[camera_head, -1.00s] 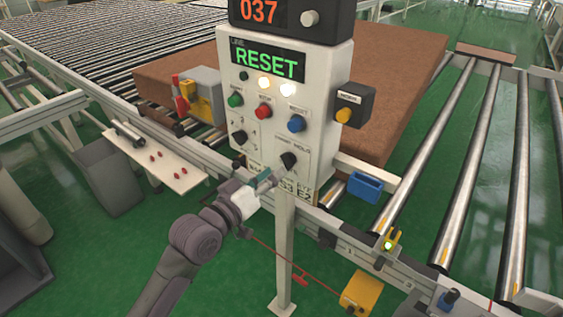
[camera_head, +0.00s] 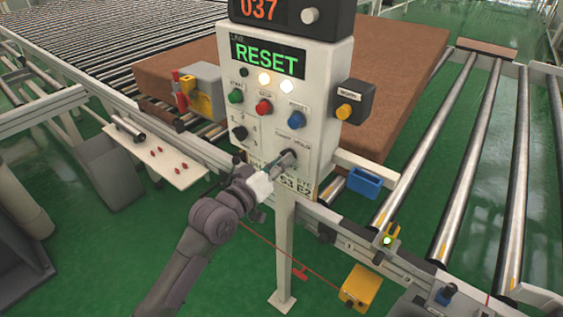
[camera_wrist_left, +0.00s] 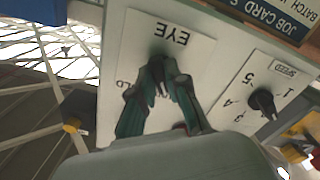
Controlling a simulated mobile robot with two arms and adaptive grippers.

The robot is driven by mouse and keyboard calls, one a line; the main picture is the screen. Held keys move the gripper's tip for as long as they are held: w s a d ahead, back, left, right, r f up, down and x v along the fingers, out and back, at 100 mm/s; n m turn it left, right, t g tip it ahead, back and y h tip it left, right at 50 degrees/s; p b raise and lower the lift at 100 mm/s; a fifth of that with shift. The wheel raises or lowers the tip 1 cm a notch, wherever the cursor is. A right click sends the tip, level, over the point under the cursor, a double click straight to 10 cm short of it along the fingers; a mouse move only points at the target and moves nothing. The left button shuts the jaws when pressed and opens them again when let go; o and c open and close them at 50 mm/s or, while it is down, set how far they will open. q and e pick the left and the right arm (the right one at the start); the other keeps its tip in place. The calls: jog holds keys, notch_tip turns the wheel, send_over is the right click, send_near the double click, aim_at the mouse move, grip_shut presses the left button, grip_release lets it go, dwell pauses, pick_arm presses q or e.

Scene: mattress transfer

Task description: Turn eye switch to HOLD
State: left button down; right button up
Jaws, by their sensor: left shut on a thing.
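The eye switch is a dark rotary knob on the lower right of the white control panel (camera_head: 312,80), under a small plate whose lettering seems to include HOLD. In the left wrist view the knob (camera_wrist_left: 157,63) sits on a white plate marked EYE, upside down. My left gripper (camera_head: 286,160) is at the knob in the head view and largely covers it. In the left wrist view the two green-padded fingers of this gripper (camera_wrist_left: 160,84) close on the knob from both sides. The fingers hide most of the plate's lettering and the knob's pointing direction is unclear. My right gripper is out of view.
The panel display (camera_head: 267,57) reads RESET, with green, red and blue buttons below. The speed switch (camera_wrist_left: 262,102) is beside the eye switch. A blue bin (camera_head: 364,183) hangs right of the panel. A brown mattress (camera_head: 405,70) lies on rollers behind.

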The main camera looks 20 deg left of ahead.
pick_arm(q)
jog(key=shift+m, duration=0.3)
jog(key=shift+a+m+p, duration=0.1)
jog(key=shift+m+p, duration=2)
jog(key=shift+m, duration=4.6)
jog(key=c, duration=1.2)
grip_release()
jog(key=shift+o, duration=0.2)
